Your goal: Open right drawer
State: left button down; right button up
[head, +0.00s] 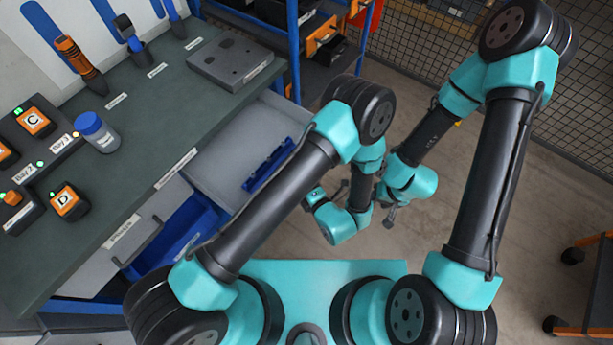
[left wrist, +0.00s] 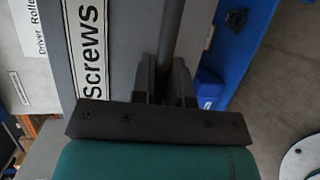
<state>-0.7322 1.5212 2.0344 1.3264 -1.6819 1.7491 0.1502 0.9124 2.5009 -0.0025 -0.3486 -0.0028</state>
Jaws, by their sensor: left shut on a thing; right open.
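The right drawer (head: 226,160) is a grey box pulled out from under the bench, with a blue object (head: 268,165) inside it. In the left wrist view a grey front with a "SCREWS" label (left wrist: 93,50) shows close up. My left gripper (left wrist: 167,82) is shut on the dark handle bar (left wrist: 172,40) beside that label. In the head view my left forearm hides part of the drawer's front, and the left fingertips cannot be made out. My right gripper (head: 391,215) is open and empty, hanging over the floor to the right of my left wrist.
On the green bench (head: 150,135) are a grey plate (head: 230,62), a blue-lidded jar (head: 97,132), an orange tool (head: 80,62) and lettered orange blocks. A blue-framed shelf (head: 293,45) and mesh fence stand behind. An orange-and-black cart (head: 590,280) is at right. Floor between is clear.

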pick_arm(q)
jog(key=shift+s+d, duration=0.1)
jog(key=c, duration=1.1)
grip_release()
jog(key=shift+c, duration=0.2)
jog(key=shift+s+d, duration=0.1)
